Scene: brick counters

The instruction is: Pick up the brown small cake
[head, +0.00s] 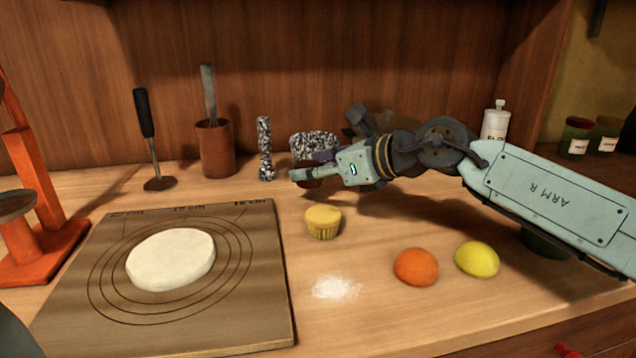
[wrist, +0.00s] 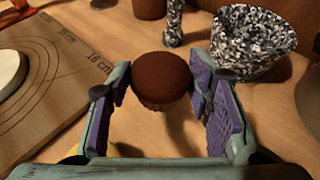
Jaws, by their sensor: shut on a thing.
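The brown small cake (wrist: 160,78) has a dark domed top and shows in the middle of the wrist view, between the two purple finger pads. My gripper (wrist: 158,90) is shut on its sides. In the head view my gripper (head: 312,172) is behind the yellow small cake (head: 323,222) and in front of the speckled mortar (head: 314,144). There the brown cake is mostly hidden by the gripper. I cannot tell whether its base is clear of the counter.
A speckled pestle (head: 265,148) and a brown utensil pot (head: 215,148) stand at the back. A pastry board (head: 255,290) with dough (head: 170,259) lies left. An orange (head: 416,266), a lemon (head: 477,259) and spilled flour (head: 336,288) are in front. A white bottle (head: 495,122) stands behind my arm.

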